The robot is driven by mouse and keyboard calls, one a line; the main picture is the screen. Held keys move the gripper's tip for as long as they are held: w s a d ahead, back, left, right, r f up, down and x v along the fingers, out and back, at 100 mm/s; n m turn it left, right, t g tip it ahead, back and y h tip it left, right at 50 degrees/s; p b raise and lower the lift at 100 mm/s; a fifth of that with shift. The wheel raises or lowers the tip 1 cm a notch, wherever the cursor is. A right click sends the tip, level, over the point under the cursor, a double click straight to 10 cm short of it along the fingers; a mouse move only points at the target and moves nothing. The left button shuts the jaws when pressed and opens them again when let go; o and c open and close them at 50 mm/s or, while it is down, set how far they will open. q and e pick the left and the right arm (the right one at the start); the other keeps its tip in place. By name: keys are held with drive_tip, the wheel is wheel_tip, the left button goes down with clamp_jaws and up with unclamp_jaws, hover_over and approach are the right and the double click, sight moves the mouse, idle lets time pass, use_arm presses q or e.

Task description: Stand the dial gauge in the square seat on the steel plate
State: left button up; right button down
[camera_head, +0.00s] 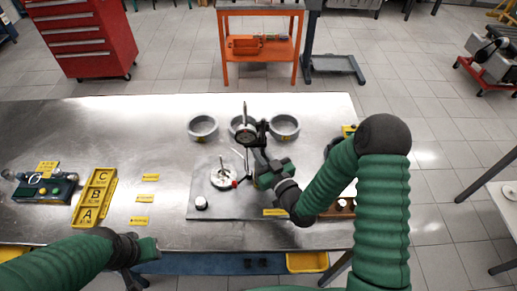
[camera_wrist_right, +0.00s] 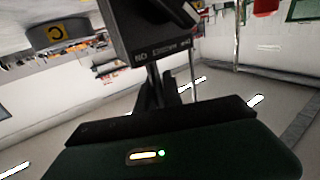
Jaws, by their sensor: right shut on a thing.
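The dial gauge (camera_head: 246,133) has a round face with a thin stem pointing up. My right gripper (camera_head: 262,132) is shut on it and holds it above the back of the steel plate (camera_head: 268,205). In the right wrist view, a dark block with small lettering (camera_wrist_right: 150,38), apparently part of the gauge, sits above the dark fingers of my right gripper (camera_wrist_right: 157,90). The square seat cannot be made out; my right arm covers part of the plate. My left gripper (camera_head: 142,272) is low at the table's front edge, away from the plate; its jaws are unclear.
A round silver part (camera_head: 223,178) with an upright pin and a red tip stands on the plate, near a small white-topped cylinder (camera_head: 201,202). Grey ring dishes (camera_head: 203,126) stand behind. A yellow lettered tray (camera_head: 92,200) is at left.

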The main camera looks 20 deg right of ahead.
use_arm(q)
drive_tip(key=shift+d, duration=0.1)
use_arm(e)
drive_tip(key=shift+d, duration=0.15)
use_arm(q)
drive_tip(key=shift+d+f, duration=0.1)
drive_tip(key=shift+d, duration=0.15)
use_arm(e)
drive_tip(key=shift+d+f, duration=0.1)
drive_tip(key=shift+d, duration=0.15)
use_arm(q)
drive_tip(key=shift+a+f+b, duration=0.15)
drive_tip(key=shift+b, duration=0.15)
use_arm(e)
drive_tip(key=shift+a+f, duration=0.1)
drive_tip(key=shift+a, duration=0.1)
